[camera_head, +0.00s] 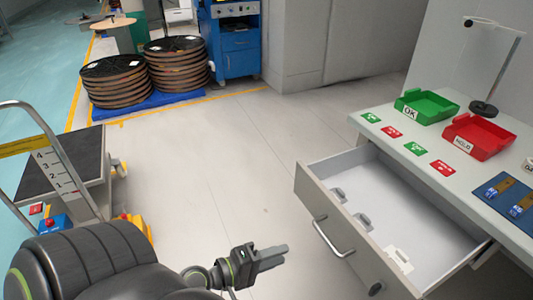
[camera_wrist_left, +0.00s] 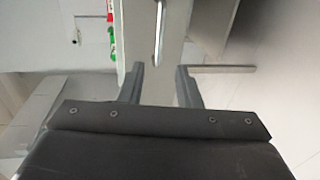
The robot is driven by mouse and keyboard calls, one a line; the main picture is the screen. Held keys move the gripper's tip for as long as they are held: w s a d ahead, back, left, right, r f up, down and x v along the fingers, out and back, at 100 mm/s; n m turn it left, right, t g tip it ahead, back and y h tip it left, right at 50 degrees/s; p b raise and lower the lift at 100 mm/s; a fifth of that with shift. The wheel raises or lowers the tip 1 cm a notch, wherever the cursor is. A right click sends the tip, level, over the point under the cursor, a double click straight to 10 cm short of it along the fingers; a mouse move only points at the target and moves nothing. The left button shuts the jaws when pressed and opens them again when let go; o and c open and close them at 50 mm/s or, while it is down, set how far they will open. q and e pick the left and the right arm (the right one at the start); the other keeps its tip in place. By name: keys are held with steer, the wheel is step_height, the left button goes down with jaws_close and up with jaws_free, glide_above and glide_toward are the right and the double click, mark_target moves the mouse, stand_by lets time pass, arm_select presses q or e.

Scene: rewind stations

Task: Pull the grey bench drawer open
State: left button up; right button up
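The grey bench drawer (camera_head: 318,199) stands pulled out from the bench at the right of the head view, its inside showing. Its metal bar handle (camera_head: 332,238) is on the front face and also shows in the left wrist view (camera_wrist_left: 160,32), ahead of the fingertips. My left gripper (camera_head: 283,250) is left of the drawer front, apart from the handle. In the left wrist view its two fingers (camera_wrist_left: 160,72) are spread with nothing between them. My right gripper is not in view.
Several small grey and white pieces lie in the drawer. The bench top (camera_head: 395,130) carries a green bin (camera_head: 428,107), a red bin (camera_head: 480,137) and cards. A trolley (camera_head: 62,165) stands at the left. Reel stacks (camera_head: 178,66) stand at the back. The middle floor is clear.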

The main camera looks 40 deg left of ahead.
arm_select(q)
steer(key=shift+v, duration=1.1)
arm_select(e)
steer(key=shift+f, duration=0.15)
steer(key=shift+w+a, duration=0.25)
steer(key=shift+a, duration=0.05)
